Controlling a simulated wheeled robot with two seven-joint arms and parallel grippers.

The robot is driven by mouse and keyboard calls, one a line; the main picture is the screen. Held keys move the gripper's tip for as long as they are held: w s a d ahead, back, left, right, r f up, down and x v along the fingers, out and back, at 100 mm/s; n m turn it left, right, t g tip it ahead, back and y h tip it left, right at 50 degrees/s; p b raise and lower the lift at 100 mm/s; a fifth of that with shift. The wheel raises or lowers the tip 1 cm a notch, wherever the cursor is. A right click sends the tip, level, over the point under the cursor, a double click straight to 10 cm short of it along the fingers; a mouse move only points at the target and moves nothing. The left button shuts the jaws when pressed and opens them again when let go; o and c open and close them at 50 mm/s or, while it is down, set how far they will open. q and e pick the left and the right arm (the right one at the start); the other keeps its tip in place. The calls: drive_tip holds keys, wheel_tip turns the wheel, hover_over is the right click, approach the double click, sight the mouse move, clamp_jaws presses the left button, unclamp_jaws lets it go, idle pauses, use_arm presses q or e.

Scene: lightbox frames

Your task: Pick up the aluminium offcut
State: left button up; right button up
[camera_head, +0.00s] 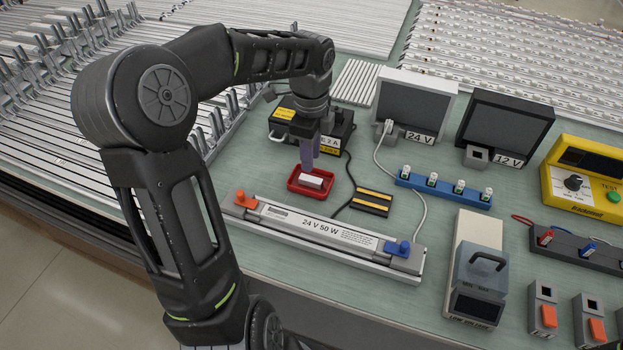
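The aluminium offcut, a small pale block (312,182), lies in a small red tray (295,186) on the green bench top. My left gripper (307,165) points down from above, with its purple-grey fingers just behind and above the offcut. The fingers overlap in this view, so the gap between them and any contact with the offcut cannot be made out. My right gripper is not in view.
A black box with yellow labels (283,114) stands close behind the gripper. A lamp bar marked 24 V 50 W (318,229) lies in front of the tray. A black-and-yellow block (371,202) and cables lie to the right. Monitors (415,98) stand further back.

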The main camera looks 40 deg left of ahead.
sight(311, 179)
use_arm(q)
drive_tip(key=shift+f, duration=0.85)
drive_tip(key=shift+f+p, duration=0.5)
drive_tip(key=shift+f, duration=2.1)
drive_tip(key=shift+c, duration=0.6)
clamp_jaws()
